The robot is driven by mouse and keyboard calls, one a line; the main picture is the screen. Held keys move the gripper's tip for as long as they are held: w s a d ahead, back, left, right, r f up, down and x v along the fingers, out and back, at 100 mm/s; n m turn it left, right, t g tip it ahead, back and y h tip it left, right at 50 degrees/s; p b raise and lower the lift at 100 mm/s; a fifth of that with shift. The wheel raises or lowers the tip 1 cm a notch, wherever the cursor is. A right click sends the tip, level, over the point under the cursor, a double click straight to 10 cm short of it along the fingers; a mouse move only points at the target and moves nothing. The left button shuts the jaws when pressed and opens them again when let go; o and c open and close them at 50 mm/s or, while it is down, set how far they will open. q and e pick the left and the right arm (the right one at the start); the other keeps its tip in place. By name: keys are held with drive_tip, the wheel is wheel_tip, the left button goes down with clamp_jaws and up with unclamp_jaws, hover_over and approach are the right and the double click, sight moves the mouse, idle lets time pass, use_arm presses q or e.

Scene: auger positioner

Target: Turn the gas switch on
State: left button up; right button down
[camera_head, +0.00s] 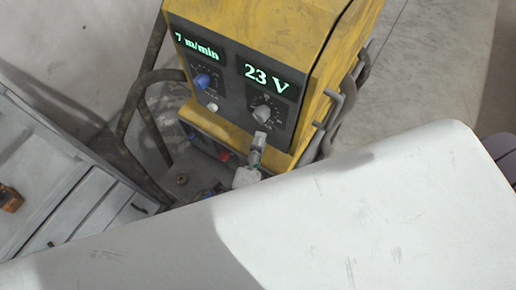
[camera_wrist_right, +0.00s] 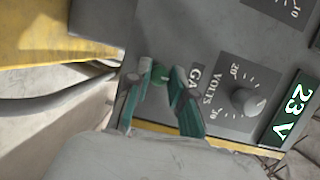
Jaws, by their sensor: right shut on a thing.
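The yellow welding machine (camera_head: 265,25) stands in the upper middle of the head view with a dark front panel. My right gripper (camera_head: 258,140) is at the lower right of that panel, below the grey volts knob (camera_head: 262,113). The switch's position cannot be told. My left gripper is not in view.
Displays read 7 m/min (camera_head: 197,47) and 23 V (camera_head: 267,77). Bent tube rails (camera_head: 133,100) flank the machine. A grey drawer cabinet (camera_head: 70,205) is at left.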

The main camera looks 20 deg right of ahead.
drive_tip(key=shift+f+m+t+h+b, duration=0.1)
drive_tip(key=shift+m+t+h+b, duration=0.25)
drive_tip(key=shift+m+b, duration=1.5)
drive_tip(key=shift+f+m+t+h+b, duration=0.1)
drive_tip(key=shift+m+t+h+b, duration=0.25)
drive_tip(key=shift+m+b, duration=1.5)
drive_tip(key=shift+f+m+t+h+b, duration=0.1)
drive_tip(key=shift+m+t+h+b, duration=0.25)
drive_tip(key=shift+m+b, duration=1.45)
drive_tip(key=shift+n+b, duration=0.8)
drive_tip(key=shift+b, duration=0.05)
drive_tip(key=shift+r, duration=0.1)
